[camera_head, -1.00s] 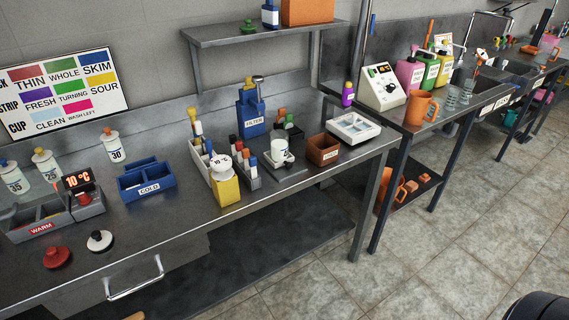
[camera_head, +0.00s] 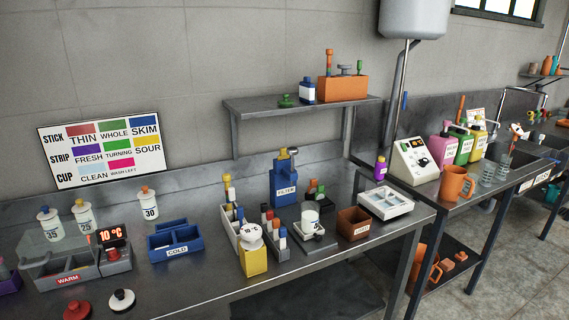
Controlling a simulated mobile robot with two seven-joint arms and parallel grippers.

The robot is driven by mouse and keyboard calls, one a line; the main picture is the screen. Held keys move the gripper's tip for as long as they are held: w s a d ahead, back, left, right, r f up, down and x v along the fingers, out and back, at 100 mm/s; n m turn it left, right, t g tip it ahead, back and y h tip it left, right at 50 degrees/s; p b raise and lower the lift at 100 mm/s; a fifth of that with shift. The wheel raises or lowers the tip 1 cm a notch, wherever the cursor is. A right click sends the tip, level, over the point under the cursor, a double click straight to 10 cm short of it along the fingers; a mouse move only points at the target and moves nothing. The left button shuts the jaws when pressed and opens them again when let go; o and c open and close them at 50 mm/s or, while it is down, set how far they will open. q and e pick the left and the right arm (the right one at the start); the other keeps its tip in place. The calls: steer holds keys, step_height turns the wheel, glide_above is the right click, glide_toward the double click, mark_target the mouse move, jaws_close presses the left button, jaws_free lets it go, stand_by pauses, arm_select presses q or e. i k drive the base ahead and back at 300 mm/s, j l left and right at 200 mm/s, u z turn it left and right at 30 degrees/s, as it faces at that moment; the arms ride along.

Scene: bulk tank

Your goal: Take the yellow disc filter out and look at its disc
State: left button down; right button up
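A blue holder labelled FILTER (camera_head: 286,191) stands upright at the back of the steel bench, right of the middle. A yellow block (camera_head: 254,262) with a round white top stands nearer the front. Neither of my grippers is in view.
In front are a white cup (camera_head: 310,218) on a grey stand and a brown box (camera_head: 353,224). A blue COLD tray (camera_head: 175,243) lies left. A shelf (camera_head: 300,109) hangs above. The front bench is partly clear.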

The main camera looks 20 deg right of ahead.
mark_target(284, 159)
steer(key=l+u, duration=0.3)
steer(key=l, duration=0.4)
steer(key=l+u, duration=0.3)
steer(key=l, duration=0.45)
steer(key=k, duration=0.05)
